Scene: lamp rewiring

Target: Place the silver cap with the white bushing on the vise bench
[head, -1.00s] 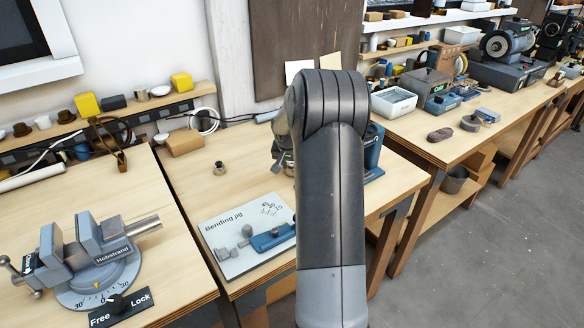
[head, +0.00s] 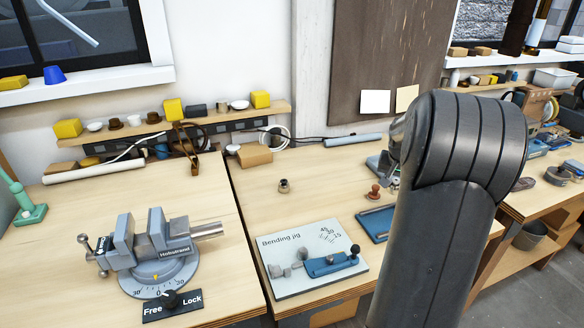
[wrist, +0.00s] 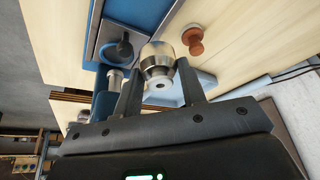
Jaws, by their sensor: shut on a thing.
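A silver cap (wrist: 157,62) is held between the two fingers of my gripper (wrist: 158,76) in the wrist view. Its underside shows a pale ring with a small dark hole, probably the white bushing. In the head view my arm hides most of the gripper and the cap, at the right over the middle bench. The vise bench (head: 70,215) is the left wooden bench. The grey vise (head: 155,245) stands on it with its Free/Lock dial (head: 171,302) in front.
Bare wood lies behind and beside the vise. On the middle bench are the bending jig (head: 312,262), a small dark-topped cap (head: 284,186), a blue tray (head: 376,224) and a reddish-brown knob-like piece (head: 374,191). A gap separates the benches. A white tube (head: 95,171) lies at the left bench's back.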

